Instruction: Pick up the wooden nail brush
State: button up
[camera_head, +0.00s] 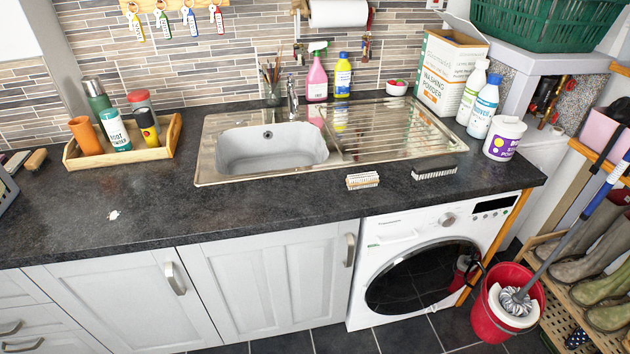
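A small brush with a wooden-coloured body and pale bristles (362,180), which looks like the wooden nail brush, lies on the dark worktop (270,212). It is just in front of the sink's drainer, near the worktop's front edge, above the left side of the washing machine. A longer dark brush with pale bristles or edging (434,172) lies a little to its right, apart from it. A brown, wood-coloured block or brush (36,159) lies far left by the tray. My gripper is not in view.
The metal sink (207,165) lies behind the brush. A wooden tray (172,138) with bottles stands left. White bottles (483,112), a white tub (504,138) and a washing powder box (447,75) stand right. The front-left worktop is mostly clear. A red bucket with a mop (490,318) stands on the floor.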

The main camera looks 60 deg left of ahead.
aim_at(365, 179)
jog(key=u, duration=1.9)
